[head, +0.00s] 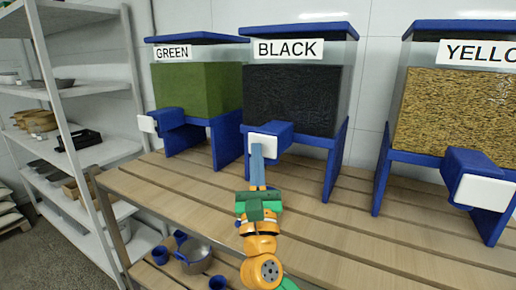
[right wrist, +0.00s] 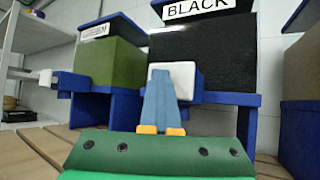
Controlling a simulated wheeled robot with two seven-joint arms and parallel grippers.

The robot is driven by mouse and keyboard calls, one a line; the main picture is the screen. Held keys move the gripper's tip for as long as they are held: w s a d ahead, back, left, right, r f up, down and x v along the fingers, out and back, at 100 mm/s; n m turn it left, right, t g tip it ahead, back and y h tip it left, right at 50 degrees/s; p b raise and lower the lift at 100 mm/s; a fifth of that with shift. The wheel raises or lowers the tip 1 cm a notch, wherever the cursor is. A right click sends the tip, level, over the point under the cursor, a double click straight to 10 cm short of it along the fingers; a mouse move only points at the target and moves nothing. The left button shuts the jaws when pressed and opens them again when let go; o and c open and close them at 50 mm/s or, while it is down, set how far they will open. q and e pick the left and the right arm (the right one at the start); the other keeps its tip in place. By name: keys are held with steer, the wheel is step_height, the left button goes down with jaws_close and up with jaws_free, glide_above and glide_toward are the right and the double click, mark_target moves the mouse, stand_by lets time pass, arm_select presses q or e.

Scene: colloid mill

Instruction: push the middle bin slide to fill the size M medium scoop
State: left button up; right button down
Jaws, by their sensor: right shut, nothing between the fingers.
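The middle bin, labelled BLACK (head: 293,100), holds dark material and stands on blue legs on the slatted table. Its slide (head: 269,146) is a white plate on a blue block at the bin's lower front. My right gripper (head: 257,150) is shut and empty, its fingertips in front of the slide's white face. In the right wrist view the shut fingers (right wrist: 160,76) overlap the white plate (right wrist: 184,80); I cannot tell whether they touch it. Blue cups (head: 161,255) sit low at the left; I cannot tell which is the medium scoop. My left gripper is not in view.
The GREEN bin (head: 197,92) stands left of the middle bin and the YELLOW bin (head: 459,105) at the right, each with a white-faced slide. A metal pot (head: 196,257) stands below the tabletop. A white shelf rack (head: 104,103) is at the left. The tabletop (head: 330,232) in front is clear.

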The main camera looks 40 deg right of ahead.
steer(key=shift+s+a+f, duration=0.1)
steer(key=shift+s+a, duration=0.1)
steer(key=shift+a, duration=0.3)
steer(key=shift+s+a+f, duration=0.1)
steer(key=shift+s+a, duration=0.1)
steer(key=shift+a, duration=0.3)
steer(key=shift+r, duration=0.1)
steer(key=a, duration=0.1)
steer(key=s+a, duration=0.1)
steer(key=a, duration=0.1)
steer(key=s+a, duration=0.1)
steer(key=shift+a, duration=0.35)
stand_by(1.9)
